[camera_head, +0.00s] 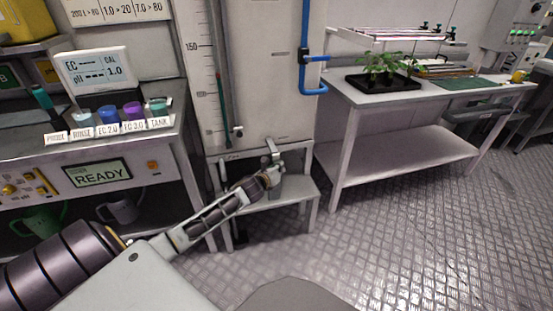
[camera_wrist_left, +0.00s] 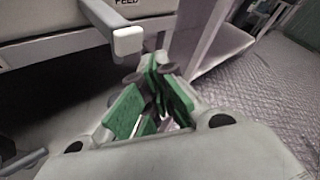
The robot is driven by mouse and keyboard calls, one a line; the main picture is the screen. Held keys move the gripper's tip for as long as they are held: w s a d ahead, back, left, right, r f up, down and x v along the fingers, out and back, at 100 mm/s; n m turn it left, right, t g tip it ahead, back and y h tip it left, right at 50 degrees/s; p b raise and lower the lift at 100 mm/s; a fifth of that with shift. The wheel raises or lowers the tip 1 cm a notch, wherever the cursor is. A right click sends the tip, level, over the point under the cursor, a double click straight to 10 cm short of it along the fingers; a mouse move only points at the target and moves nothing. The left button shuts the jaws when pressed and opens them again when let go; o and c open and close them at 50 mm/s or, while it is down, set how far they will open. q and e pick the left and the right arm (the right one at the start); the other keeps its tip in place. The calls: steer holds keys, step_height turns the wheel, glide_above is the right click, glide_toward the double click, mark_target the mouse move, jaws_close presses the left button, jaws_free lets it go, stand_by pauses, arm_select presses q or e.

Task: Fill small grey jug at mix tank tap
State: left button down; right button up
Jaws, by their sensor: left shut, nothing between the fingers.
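The mix tank (camera_head: 265,70) is a tall pale tank with a level scale. Its tap (camera_head: 271,150) sticks out low at the front. My left gripper (camera_head: 272,177) is shut and empty, just below the tap and above a low stand (camera_head: 290,191). In the left wrist view, its green-padded fingers (camera_wrist_left: 157,78) are together, close to a pale block-ended part (camera_wrist_left: 127,40) under a "FEED" label. A grey jug (camera_head: 122,209) sits on the lower shelf at left. A grey shape by the fingertips is partly hidden; I cannot tell whether it is a jug. My right gripper is out of view.
A green jug (camera_head: 38,222) is on the same lower shelf. The bench (camera_head: 100,150) above holds a meter and several coloured cups. A table (camera_head: 350,97) with a plant tray stands at right. The metal floor (camera_head: 420,240) is clear at front right.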

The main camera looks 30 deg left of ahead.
arm_select(q)
steer(key=shift+w+a, duration=0.35)
steer(key=shift+a, duration=0.05)
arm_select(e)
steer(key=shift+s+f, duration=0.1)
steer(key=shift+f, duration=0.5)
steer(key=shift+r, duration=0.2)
arm_select(q)
steer(key=shift+w+a+p, duration=0.25)
steer(key=shift+a+p, duration=0.1)
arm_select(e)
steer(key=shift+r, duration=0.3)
arm_select(q)
steer(key=shift+w+a, duration=0.4)
steer(key=shift+a, duration=0.05)
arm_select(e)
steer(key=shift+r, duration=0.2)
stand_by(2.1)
arm_select(q)
steer(key=shift+s+d+p, duration=0.1)
steer(key=shift+d+p, duration=0.05)
steer(key=shift+p, duration=0.15)
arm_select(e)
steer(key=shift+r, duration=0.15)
arm_select(q)
steer(key=shift+s+d+p, duration=0.35)
steer(key=shift+s+d, duration=0.2)
steer(key=shift+d, duration=0.05)
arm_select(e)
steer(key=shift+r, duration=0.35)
